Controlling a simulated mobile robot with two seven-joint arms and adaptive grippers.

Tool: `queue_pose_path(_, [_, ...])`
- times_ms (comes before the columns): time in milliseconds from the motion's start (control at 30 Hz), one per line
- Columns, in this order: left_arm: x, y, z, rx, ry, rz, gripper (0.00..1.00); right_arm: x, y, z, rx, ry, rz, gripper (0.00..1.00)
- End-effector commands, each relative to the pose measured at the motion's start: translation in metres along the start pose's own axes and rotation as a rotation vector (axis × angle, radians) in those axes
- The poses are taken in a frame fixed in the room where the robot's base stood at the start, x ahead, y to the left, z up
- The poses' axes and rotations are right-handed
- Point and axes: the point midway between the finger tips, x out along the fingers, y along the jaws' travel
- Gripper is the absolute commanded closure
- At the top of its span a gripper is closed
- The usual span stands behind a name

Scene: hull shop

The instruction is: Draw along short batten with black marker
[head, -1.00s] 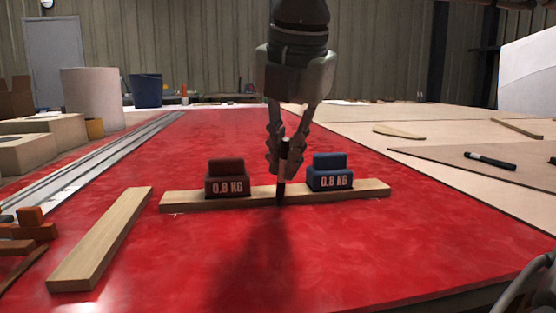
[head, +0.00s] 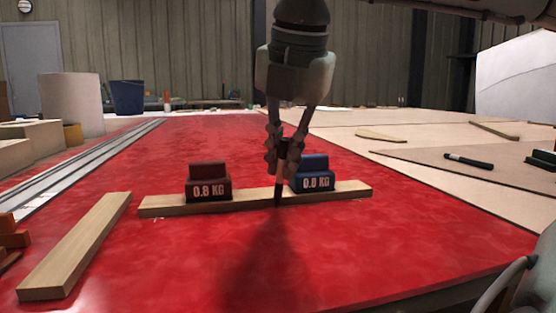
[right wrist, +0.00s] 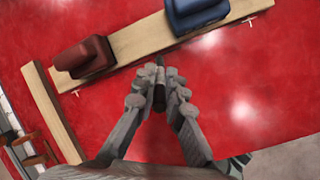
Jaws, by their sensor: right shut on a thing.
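A wooden batten (head: 255,200) lies crosswise on the red surface under a brown weight (head: 208,187) and a blue weight (head: 313,180). My right gripper (head: 281,165) is shut on a dark marker (head: 279,192), which also shows in the right wrist view (right wrist: 160,95). The marker points down at the batten's near edge, just left of the blue weight. I cannot tell whether its tip touches the surface, and I see no drawn line. A second batten (head: 80,245) lies at the left. My left gripper is not in view.
Small pale marks (right wrist: 77,92) sit near the weighted batten's ends. Another dark marker (head: 468,161) lies on the pale board at right. Orange blocks (head: 10,235) stand at the left edge. The red surface in front of the weighted batten is clear.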

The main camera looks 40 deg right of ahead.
Motion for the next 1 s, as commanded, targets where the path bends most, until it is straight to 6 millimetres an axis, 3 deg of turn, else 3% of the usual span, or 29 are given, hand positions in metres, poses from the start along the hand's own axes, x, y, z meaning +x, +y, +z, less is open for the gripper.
queue_pose_path(1000, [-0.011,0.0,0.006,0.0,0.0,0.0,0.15,0.001,-0.022,0.015,0.001,0.0,0.0,1.0])
